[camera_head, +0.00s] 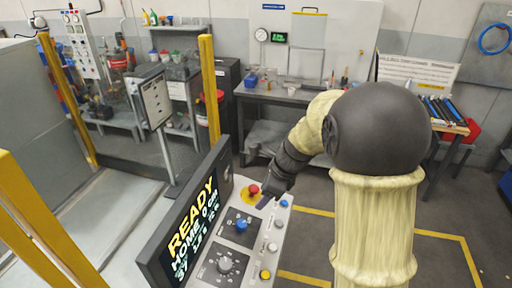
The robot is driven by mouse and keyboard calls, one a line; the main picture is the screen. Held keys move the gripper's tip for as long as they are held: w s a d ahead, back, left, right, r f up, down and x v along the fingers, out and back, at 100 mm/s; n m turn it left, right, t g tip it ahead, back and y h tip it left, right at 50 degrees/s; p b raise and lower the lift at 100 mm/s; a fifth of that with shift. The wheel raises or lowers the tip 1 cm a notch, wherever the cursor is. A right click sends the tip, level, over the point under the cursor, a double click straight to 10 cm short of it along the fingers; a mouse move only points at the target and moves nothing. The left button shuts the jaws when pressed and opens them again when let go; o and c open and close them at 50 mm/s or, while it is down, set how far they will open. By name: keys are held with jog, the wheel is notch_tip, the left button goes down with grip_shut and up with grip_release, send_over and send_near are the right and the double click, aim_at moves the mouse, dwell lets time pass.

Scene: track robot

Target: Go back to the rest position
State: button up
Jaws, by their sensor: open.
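My gripper (270,190) is dark and small in view, at the end of my cream and black arm. It is just above the upper part of the grey control panel (208,262), close beside the red button (253,189) on its yellow base. It is open, with nothing visible in it. I cannot tell whether it touches the panel, as the wrist hides part of it. The black screen (192,225) on the panel's left reads READY and HOME.
Yellow posts (211,90) and a grey machine stand at the left. A sign stand (155,100) is behind the screen. A grey workbench (300,95) lines the back wall. A wooden-topped table (447,122) with dark rods is at the right. The floor (445,215) at right is clear.

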jog(key=s+d+f+n+h, duration=0.2)
jog(key=s+d+n, duration=0.2)
jog(key=s+n, duration=0.4)
jog(key=s+d+f+n+h+b, duration=0.1)
jog(key=s+d+n, duration=0.4)
jog(key=n, duration=0.8)
jog(key=s+f+h, duration=0.1)
jog(key=s, duration=0.1)
jog(key=shift+s+f+b, duration=0.15)
jog(key=shift+s+b, duration=0.15)
jog(key=shift+s, duration=0.1)
